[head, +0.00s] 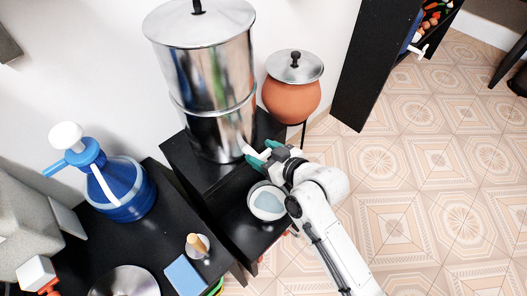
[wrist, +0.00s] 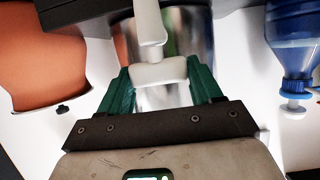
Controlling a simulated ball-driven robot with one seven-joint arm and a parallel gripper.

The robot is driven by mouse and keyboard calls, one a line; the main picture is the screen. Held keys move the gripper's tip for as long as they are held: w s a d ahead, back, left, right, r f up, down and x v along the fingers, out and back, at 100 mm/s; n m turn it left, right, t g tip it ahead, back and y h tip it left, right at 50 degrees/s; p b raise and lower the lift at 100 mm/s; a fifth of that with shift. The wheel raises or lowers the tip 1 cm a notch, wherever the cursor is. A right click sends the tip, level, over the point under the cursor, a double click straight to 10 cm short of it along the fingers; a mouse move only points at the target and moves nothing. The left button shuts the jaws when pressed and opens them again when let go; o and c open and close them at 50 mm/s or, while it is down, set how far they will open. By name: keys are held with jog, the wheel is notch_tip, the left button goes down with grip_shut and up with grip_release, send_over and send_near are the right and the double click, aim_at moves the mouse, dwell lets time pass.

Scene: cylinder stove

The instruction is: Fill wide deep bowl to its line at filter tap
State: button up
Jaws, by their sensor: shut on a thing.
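The filter (head: 213,90) is a tall steel cylinder with a domed lid, standing on a black stand; part of its body shows in the wrist view (wrist: 190,40). Its white tap (head: 248,151) is low on its side and shows between my fingers in the wrist view (wrist: 160,72). My gripper (head: 262,155), with green fingers, is shut on the tap. The wide deep bowl (head: 256,210) is white and stands upright on the lower black shelf, below the tap. Pale blue water shows inside it. I cannot make out its line, nor a stream from the tap.
A clay pot (head: 291,101) with a steel lid stands right of the filter. A blue water bottle (head: 125,192) with a pump, a cup (head: 197,252), and a blue pad (head: 186,274) are on the black counter at left. Tiled floor (head: 440,190) is open at right.

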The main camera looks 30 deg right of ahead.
jog(key=o, duration=1)
jog(key=shift+c, duration=0.2)
jog(key=v, duration=1.1)
jog(key=shift+w+f, duration=0.1)
